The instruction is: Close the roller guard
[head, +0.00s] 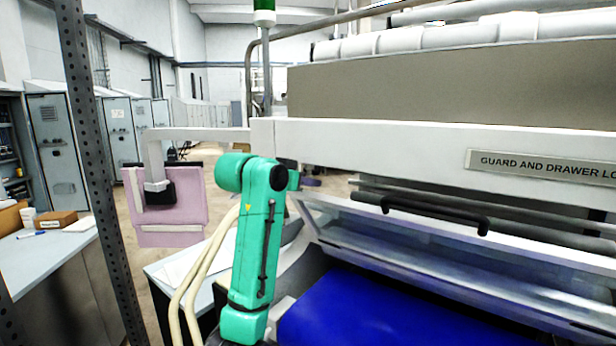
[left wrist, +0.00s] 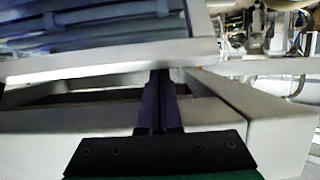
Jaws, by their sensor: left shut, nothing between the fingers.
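The roller guard (head: 470,262) is a clear panel in a pale frame under the machine's white front beam. It slopes down toward the right above a blue surface. A black bar handle (head: 435,214) is in front of the dark rollers. My left gripper (head: 311,182) is mostly hidden behind my green wrist, near the guard's upper left end. In the left wrist view its dark purple fingers (left wrist: 160,82) are together and empty. Their tips reach a pale frame edge (left wrist: 110,66); I cannot tell whether they touch it. My right gripper is out of view.
The white beam (head: 370,137) with a "GUARD AND DRAWER" plate (head: 545,166) runs above. A pink panel (head: 170,210) hangs from an arm at left. A perforated post (head: 95,150) and a bench (head: 50,260) stand further left. The blue surface (head: 365,312) lies below.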

